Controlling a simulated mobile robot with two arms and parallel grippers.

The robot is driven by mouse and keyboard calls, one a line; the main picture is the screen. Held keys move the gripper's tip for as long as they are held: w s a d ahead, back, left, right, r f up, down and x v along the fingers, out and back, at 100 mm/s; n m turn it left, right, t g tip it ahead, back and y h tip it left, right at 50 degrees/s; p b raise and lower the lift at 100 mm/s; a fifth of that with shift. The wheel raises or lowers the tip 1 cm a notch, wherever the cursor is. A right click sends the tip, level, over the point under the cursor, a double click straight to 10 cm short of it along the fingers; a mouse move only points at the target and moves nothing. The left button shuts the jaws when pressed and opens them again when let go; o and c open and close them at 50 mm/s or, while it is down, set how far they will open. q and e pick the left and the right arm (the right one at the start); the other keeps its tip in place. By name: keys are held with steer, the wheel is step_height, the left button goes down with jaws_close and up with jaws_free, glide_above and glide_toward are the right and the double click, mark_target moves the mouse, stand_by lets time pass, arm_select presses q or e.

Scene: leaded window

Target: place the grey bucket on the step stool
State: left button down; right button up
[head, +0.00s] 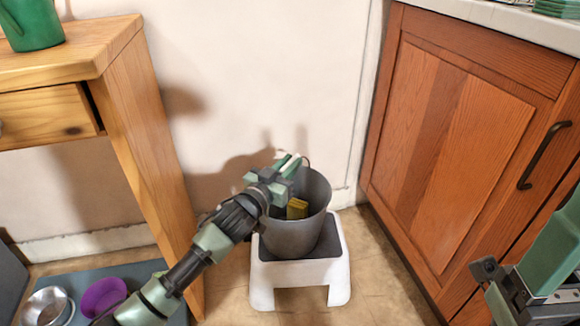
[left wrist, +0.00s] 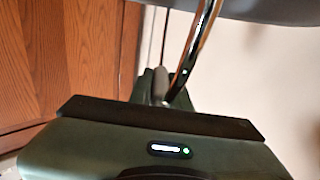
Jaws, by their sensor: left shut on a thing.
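The grey bucket (head: 297,236) is upright over the dark top of the white step stool (head: 299,273). Its base appears to be within the top, but I cannot tell whether it touches. A yellow thing (head: 297,208) shows inside the bucket. My left gripper (head: 288,167) is at the bucket's rim, shut on its handle. In the left wrist view the thin metal handle (left wrist: 193,50) runs down to the fingers, and part of the bucket (left wrist: 250,10) shows at the top. The fingertips are partly hidden.
A wooden table (head: 130,110) with a green pot (head: 32,25) stands left. Below are a metal bowl (head: 48,307) and a purple bowl (head: 103,297) on a mat. A wooden cabinet (head: 445,150) stands right. Bare floor (head: 375,265) lies between stool and cabinet.

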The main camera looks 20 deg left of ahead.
arm_select(q)
steer(key=c, duration=1.3)
jaws_free()
